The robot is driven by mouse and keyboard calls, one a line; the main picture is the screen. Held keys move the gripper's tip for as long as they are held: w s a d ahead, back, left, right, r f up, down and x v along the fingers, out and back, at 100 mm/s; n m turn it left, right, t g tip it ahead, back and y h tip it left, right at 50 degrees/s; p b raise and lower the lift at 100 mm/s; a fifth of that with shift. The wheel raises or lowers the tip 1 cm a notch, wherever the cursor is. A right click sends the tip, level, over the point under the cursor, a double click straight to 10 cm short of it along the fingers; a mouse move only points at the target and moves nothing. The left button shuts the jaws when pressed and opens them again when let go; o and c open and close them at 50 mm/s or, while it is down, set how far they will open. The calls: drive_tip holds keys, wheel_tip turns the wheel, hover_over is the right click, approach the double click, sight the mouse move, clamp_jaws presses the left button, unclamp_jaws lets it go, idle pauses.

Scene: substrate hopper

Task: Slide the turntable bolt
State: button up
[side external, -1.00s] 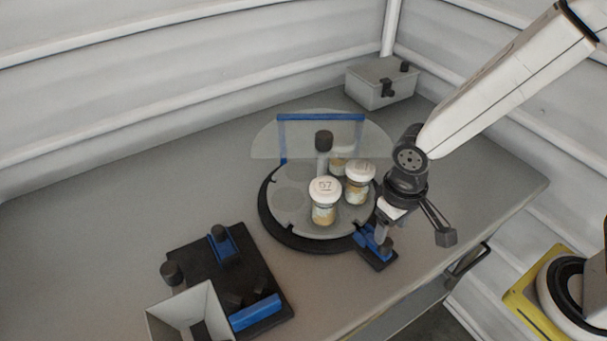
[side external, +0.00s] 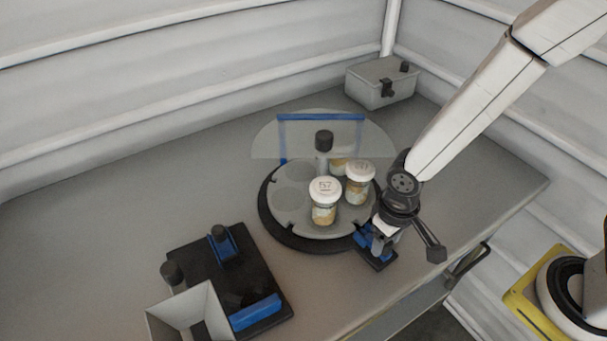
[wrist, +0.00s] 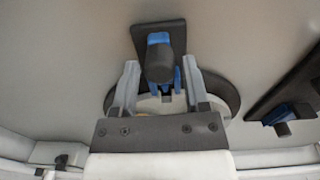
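The turntable (side external: 292,222), a grey disc on a black base, bears three white-lidded jars, one of them (side external: 324,202) at the front. The blue bolt with its black base (side external: 378,262) sits at the turntable's front right edge, partly hidden by my gripper (side external: 378,246). In the wrist view the bolt's dark knob (wrist: 159,64) stands between the two fingers of my gripper (wrist: 160,76), with blue parts (wrist: 158,38) around it. The fingers are apart, one on each side of the knob, with visible gaps. Whether they are level with the knob is hard to tell.
A clear panel with a blue frame (side external: 320,118) stands over the turntable's back. A dark plate with blue fittings (side external: 210,262) and a grey hopper (side external: 190,310) are at front left. A grey latched box (side external: 380,88) stands at the back right. The bench's left side is clear.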

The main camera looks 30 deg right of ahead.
drive_tip(key=c, duration=0.6)
drive_tip(key=shift+o, duration=0.2)
drive_tip(key=shift+w, duration=0.2)
drive_tip(key=shift+w+a, duration=0.15)
drive_tip(key=shift+w, duration=0.9)
drive_tip(key=o, duration=0.8)
drive_tip(key=shift+r, duration=0.1)
drive_tip(key=shift+r, duration=3.45)
